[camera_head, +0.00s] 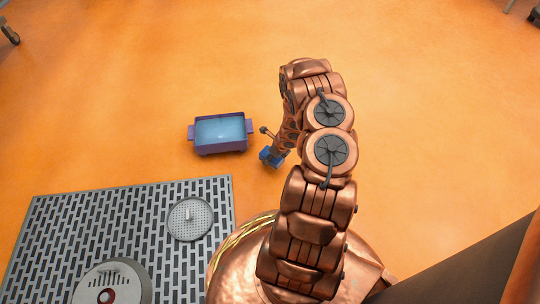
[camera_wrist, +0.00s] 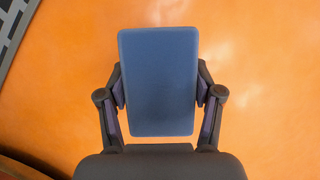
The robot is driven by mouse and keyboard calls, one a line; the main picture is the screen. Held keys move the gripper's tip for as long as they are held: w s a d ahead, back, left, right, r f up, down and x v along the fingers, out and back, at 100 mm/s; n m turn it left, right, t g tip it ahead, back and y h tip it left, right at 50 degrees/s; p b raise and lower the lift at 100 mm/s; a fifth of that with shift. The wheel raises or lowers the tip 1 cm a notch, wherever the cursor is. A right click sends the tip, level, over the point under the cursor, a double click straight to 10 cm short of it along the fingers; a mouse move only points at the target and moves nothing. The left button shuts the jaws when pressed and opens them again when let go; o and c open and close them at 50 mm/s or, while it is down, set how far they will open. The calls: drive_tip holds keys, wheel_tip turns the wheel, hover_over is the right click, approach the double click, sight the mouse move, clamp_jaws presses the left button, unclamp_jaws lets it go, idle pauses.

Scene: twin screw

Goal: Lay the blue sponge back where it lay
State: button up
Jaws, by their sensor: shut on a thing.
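The blue sponge (camera_wrist: 158,80) is a flat rectangular block that fills the middle of the wrist view. My gripper (camera_wrist: 159,92) is shut on it, with one dark finger at each long side. Orange floor shows all around the sponge in that view. In the head view a small blue part of the sponge (camera_head: 267,158) shows at the end of my copper arm, just right of the purple tub. My gripper (camera_head: 273,153) is mostly hidden there by my arm. The height of the sponge above the floor is hard to tell.
A purple tub (camera_head: 221,150) with side handles and a light blue inside stands on the orange floor. A grey slotted grate (camera_head: 60,230) lies at the lower left, with a round perforated disc (camera_head: 190,219) and a larger round grey piece (camera_head: 112,284) on it. Open floor lies beyond.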

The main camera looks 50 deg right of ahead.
drive_tip(key=shift+w+d+f, duration=0.1)
drive_tip(key=shift+w+d, duration=0.45)
drive_tip(key=shift+w, duration=0.15)
drive_tip(key=shift+w+d+f, duration=0.1)
drive_tip(key=shift+w+d, duration=0.4)
drive_tip(key=shift+w, duration=0.2)
drive_tip(key=shift+f+b, duration=1.25)
drive_tip(key=shift+f, duration=0.45)
drive_tip(key=shift+f, duration=0.2)
drive_tip(key=o, duration=1.1)
drive_tip(key=shift+r, duration=0.1)
